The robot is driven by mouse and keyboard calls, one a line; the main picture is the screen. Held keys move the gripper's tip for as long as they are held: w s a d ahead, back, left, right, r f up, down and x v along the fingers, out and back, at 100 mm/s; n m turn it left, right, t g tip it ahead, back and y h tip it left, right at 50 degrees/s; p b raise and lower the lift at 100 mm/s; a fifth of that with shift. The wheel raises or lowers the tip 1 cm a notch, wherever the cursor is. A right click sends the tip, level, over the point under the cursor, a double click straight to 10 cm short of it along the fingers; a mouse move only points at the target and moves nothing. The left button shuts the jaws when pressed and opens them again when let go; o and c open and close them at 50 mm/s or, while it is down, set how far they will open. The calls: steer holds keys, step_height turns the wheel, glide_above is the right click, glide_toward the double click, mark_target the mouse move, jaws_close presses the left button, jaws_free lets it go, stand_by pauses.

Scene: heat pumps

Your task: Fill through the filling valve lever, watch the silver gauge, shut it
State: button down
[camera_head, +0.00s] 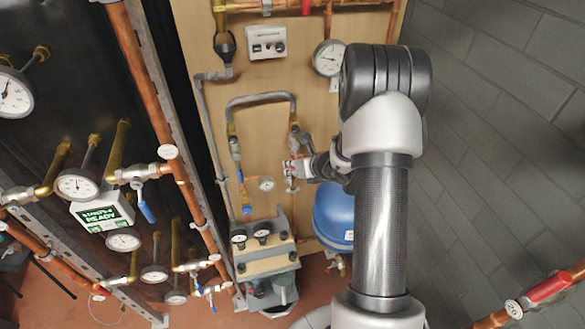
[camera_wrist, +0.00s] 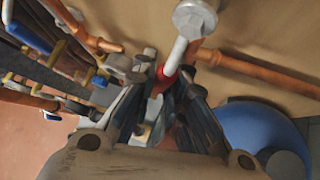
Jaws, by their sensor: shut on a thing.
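My gripper (camera_head: 301,169) is at the pipework on the wooden board, left of the blue vessel. In the wrist view its fingers (camera_wrist: 165,100) are closed around a small lever with a red part (camera_wrist: 162,78), apparently the filling valve lever. A silver stem leads from there up to a round silver fitting (camera_wrist: 193,18). The fingers hide much of the lever. A small pale-faced gauge (camera_head: 266,184) sits just left of and below my gripper. A larger silver-rimmed gauge (camera_head: 328,58) is higher on the board. I cannot tell which is the silver gauge, and their needles are too small to read.
The blue vessel (camera_head: 333,215) stands close to my gripper; it also shows in the wrist view (camera_wrist: 260,140). A grey hose (camera_head: 262,98) loops above. Copper pipes (camera_head: 150,80) with several gauges fill the left side.

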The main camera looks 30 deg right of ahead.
steer(key=c, duration=1.6)
jaws_free()
steer(key=shift+s+r, duration=0.1)
steer(key=v, duration=1.1)
steer(key=shift+s+d+r, duration=0.1)
steer(key=shift+s+r, duration=0.15)
steer(key=shift+s, duration=0.05)
